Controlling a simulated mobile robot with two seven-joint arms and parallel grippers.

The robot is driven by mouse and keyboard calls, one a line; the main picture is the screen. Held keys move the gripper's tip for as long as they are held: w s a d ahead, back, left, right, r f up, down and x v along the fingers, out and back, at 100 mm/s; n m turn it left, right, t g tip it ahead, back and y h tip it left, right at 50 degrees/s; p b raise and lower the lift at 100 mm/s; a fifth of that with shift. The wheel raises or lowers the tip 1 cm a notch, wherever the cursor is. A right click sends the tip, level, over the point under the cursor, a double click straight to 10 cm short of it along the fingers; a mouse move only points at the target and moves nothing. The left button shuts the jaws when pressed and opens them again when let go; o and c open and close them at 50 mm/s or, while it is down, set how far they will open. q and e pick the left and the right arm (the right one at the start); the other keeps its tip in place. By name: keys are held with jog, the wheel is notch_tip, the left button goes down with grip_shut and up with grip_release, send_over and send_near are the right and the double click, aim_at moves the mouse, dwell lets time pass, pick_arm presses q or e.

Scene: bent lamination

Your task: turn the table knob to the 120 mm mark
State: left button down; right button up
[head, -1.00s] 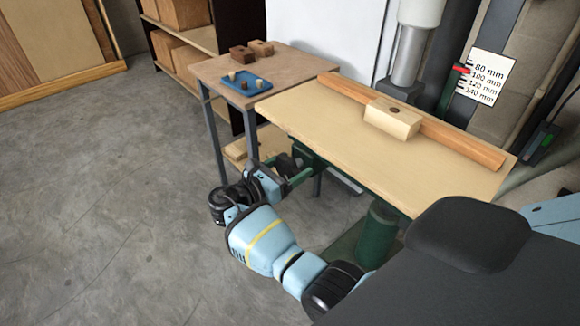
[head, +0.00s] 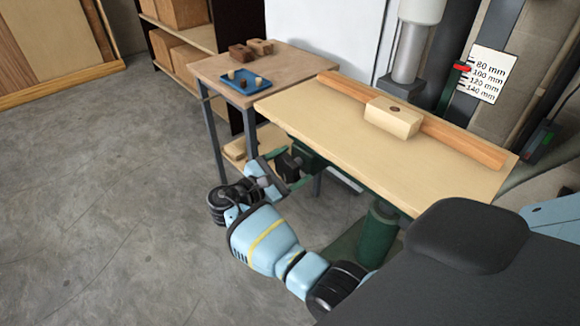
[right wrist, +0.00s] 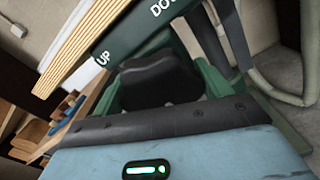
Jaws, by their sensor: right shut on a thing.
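The table knob (right wrist: 158,82) is a dark block in the right wrist view, in front of the green bracket under the table. My right gripper (head: 285,168) is shut on it below the table's left front edge; the fingers largely hide it in the head view. The mm scale (head: 487,84) is a white card at the back right, marked 80 to 140 mm. The red pointer (head: 461,68) at its left edge stands near its upper part, about between the 80 and 100 marks; the exact reading is too small to tell. My left gripper is out of view.
The machine table (head: 330,118) carries a wooden fence (head: 460,140) and a pale block (head: 393,118). A side table (head: 300,62) with a blue tray (head: 250,86) stands behind left. A dark green panel lettered UP (right wrist: 108,52) is above the knob. The floor at left is clear.

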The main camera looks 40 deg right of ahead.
aim_at(284, 169)
jog(key=shift+w+r, duration=0.15)
jog(key=shift+r, duration=0.3)
jog(key=o, duration=0.9)
jog(key=shift+c, duration=0.2)
jog(key=shift+o, duration=0.5)
jog(key=shift+f, duration=0.15)
jog(key=shift+f, duration=0.1)
jog(key=shift+a, duration=0.1)
jog(key=shift+s+a+b, duration=0.2)
jog(key=shift+a+b, duration=0.05)
jog(key=shift+a, duration=1.7)
jog(key=shift+s+a+b, duration=0.2)
jog(key=shift+a+b, duration=0.05)
jog(key=shift+a, duration=1.65)
